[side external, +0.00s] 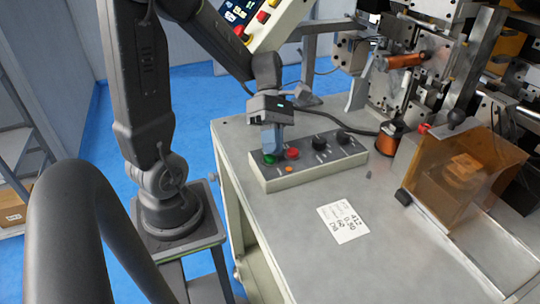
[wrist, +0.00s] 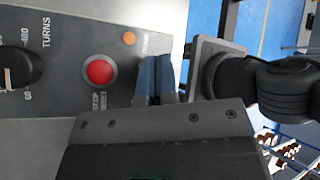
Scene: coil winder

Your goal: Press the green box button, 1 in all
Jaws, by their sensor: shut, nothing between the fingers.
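The green button (side external: 268,158) is on the top of a grey control box (side external: 312,172), at its left end, partly hidden by my gripper. My gripper (side external: 271,150) points down over the green button, with its blue-grey fingers shut and empty. The fingertips look at or just above the button; I cannot tell whether they touch it. In the wrist view the fingers (wrist: 155,60) lie beside the box's labelled end, and the green button is hidden there.
A red button (wrist: 99,71), an orange lamp (wrist: 129,38) and black knobs (side external: 319,142) share the box top. A paper card (side external: 343,222) lies on the grey table. An amber guard (side external: 455,172) and the winder stand to the right. The table front is mostly clear.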

